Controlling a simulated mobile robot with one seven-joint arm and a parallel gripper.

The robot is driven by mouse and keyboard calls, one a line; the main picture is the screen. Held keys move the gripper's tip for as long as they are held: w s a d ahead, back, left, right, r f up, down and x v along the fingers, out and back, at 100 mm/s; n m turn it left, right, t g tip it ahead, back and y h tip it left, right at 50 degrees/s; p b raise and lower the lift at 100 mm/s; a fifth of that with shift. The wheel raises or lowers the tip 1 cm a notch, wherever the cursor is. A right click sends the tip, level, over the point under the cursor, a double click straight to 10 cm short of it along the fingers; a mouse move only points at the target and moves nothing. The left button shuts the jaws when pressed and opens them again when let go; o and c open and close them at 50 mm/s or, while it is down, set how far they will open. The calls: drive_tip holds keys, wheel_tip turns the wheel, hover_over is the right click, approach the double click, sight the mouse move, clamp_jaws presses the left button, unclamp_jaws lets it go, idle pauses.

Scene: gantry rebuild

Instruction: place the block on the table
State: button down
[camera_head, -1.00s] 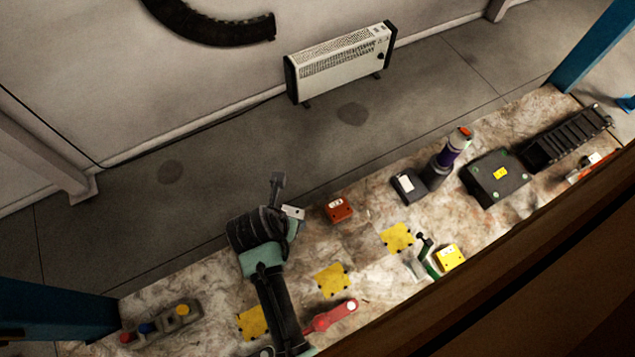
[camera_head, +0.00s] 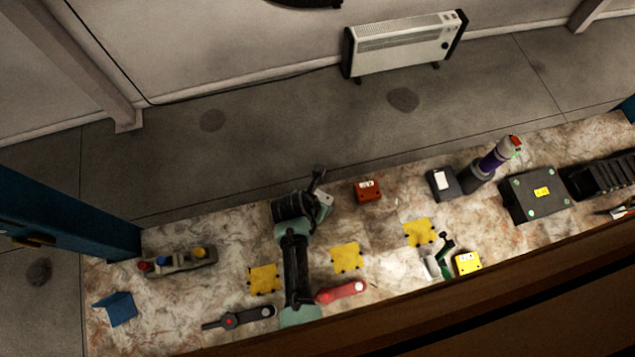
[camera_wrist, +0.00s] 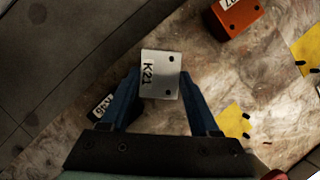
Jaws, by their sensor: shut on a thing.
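A pale grey block (camera_wrist: 161,70) marked K21 sits between the blue fingers of my gripper (camera_wrist: 160,82) in the wrist view. The gripper is shut on it. In the head view my gripper (camera_head: 318,202) is near the far edge of the stone-patterned table (camera_head: 215,295), left of an orange-red block. The pale block (camera_head: 326,197) shows only as a small patch there. I cannot tell whether it touches the table or hangs just above it.
The orange-red block (camera_head: 368,191) is close on the right. Yellow patches (camera_head: 347,256) mark the table. A red-handled tool (camera_head: 342,291) lies near my arm. A dark labelled block (camera_wrist: 103,106) is by the left finger. A purple-banded cylinder (camera_head: 494,160) and black box (camera_head: 534,194) stand farther right.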

drive_tip(key=shift+f, duration=0.15)
drive_tip(key=shift+c, duration=0.6)
unclamp_jaws()
drive_tip(key=shift+s+f+b, duration=0.1)
drive_tip(key=shift+b, duration=0.2)
